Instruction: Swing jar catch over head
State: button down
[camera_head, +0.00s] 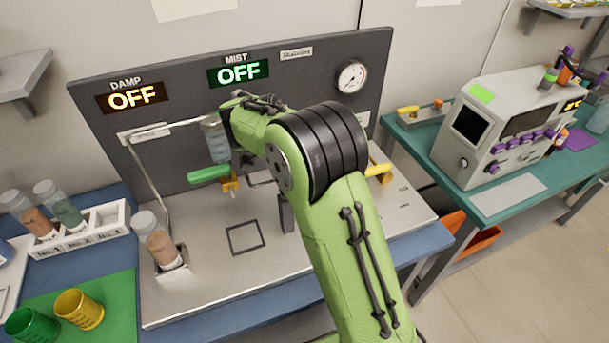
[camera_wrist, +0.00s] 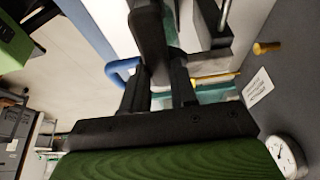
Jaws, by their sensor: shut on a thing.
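In the wrist view my gripper (camera_wrist: 158,85) is shut on a dark grey bar (camera_wrist: 150,32) that runs up between its fingers. It seems to be the jar catch, but its far end is not clear. In the head view my green arm reaches to the machine's panel and hides the gripper and the catch. A clear jar (camera_head: 215,139) hangs at the panel just left of the arm's end. A jar of orange-brown particles (camera_head: 158,243) stands tilted in a square holder at the front left of the metal deck.
The grey panel (camera_head: 190,75) has DAMP and MIST displays, both OFF, and a gauge (camera_head: 352,76). A green handle (camera_head: 208,174) and yellow fittings (camera_head: 379,171) stick out near my arm. A white rack (camera_head: 82,234) with jars and two cups stand left.

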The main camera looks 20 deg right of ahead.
jog(key=c, duration=0.9)
grip_release()
jog(key=p+v, duration=0.8)
jog(key=v, duration=0.8)
jog(key=shift+f, duration=0.1)
